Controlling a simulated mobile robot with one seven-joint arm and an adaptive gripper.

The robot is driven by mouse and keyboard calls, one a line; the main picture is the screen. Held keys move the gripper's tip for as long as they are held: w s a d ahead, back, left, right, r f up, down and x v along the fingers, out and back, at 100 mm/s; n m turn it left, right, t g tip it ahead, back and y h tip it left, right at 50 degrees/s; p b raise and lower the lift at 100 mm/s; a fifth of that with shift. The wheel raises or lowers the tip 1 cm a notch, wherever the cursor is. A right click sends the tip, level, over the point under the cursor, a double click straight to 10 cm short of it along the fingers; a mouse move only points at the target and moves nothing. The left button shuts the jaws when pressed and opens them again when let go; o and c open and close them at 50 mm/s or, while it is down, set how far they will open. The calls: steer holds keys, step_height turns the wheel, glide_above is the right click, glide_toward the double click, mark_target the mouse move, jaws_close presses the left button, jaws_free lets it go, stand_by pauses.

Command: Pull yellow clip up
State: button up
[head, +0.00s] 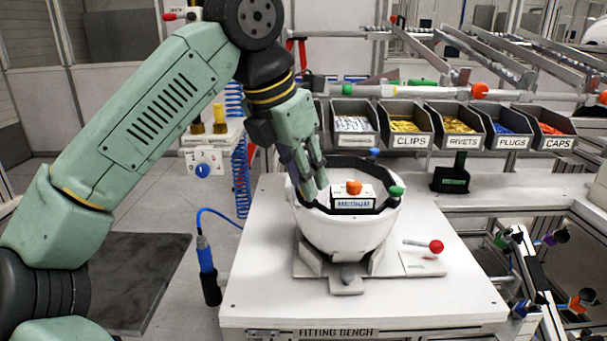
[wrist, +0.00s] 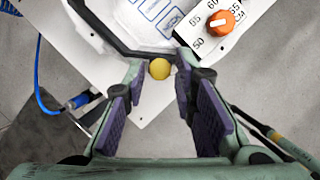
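The white helmet shell (head: 345,231) sits open side up in a grey cradle (head: 345,285) on the bench. Its black inner rim shows in the wrist view (wrist: 110,35). The round yellow clip (wrist: 160,69) is at that rim, between and slightly beyond my fingertips. In the head view the clip is hidden, apparently behind my gripper. My gripper (head: 312,185) is at the shell's left rim. In the wrist view my gripper (wrist: 160,83) is open, with a wide gap between its purple pads. Neither finger clearly touches the clip.
An orange knob (head: 354,187), a green knob (head: 396,191) and a blue knob (head: 374,152) are around the shell. Labelled bins (head: 410,142) line the back. A blue tool (head: 206,262) hangs at the bench's left edge.

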steer(key=v, duration=1.2)
